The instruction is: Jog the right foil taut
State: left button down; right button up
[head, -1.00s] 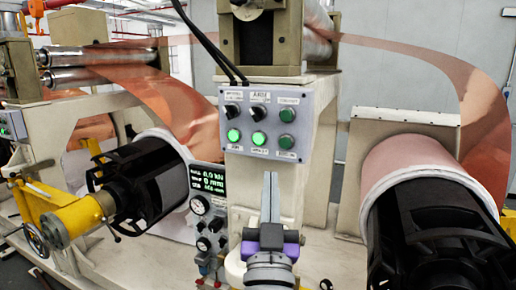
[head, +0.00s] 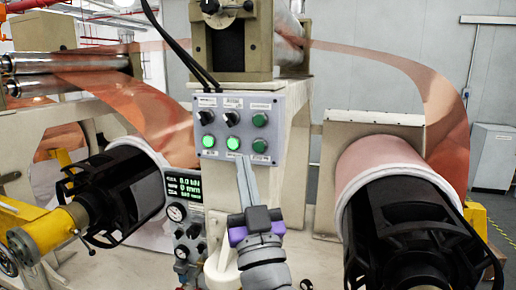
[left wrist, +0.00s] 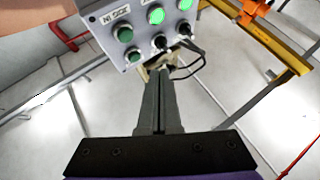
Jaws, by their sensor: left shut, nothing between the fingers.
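The right foil (head: 440,95) is a copper strip that arcs out from the top rollers in a loose bow and drops to the right roll (head: 380,160). The grey control panel (head: 238,125) has two black knobs, two lit green buttons (head: 233,143) and darker green ones at its right. My left gripper (head: 241,158) is shut and empty, its fingers pointing up at the panel's lower edge. In the left wrist view the shut fingertips (left wrist: 160,72) sit just below the panel (left wrist: 128,38). I cannot tell whether they touch it. My right gripper is out of view.
A small display (head: 184,187) with green figures, its top line apparently 0.0 kN, sits left of my gripper above gauges and knobs. The left foil (head: 150,105) hangs to the left roll with its black core (head: 110,190). Black cables hang beside the panel.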

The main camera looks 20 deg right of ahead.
aim_at(259, 147)
pick_arm(q)
jog(key=shift+w+d, duration=0.5)
jog(key=shift+w, duration=0.3)
jog(key=shift+w+d, duration=0.55)
jog(key=shift+w, duration=0.25)
jog(key=shift+w+d, duration=0.5)
jog(key=shift+w, duration=0.3)
jog(key=shift+w+d, duration=0.1)
jog(key=shift+w+d+p, duration=0.15)
jog(key=shift+w+p, duration=0.1)
jog(key=shift+p, duration=0.05)
jog(key=shift+w+d, duration=0.25)
jog(key=shift+w, duration=0.1)
dwell(0.9)
jog(key=shift+s, duration=0.1)
dwell(3.0)
jog(key=shift+s+a, duration=0.5)
jog(key=shift+s, duration=0.15)
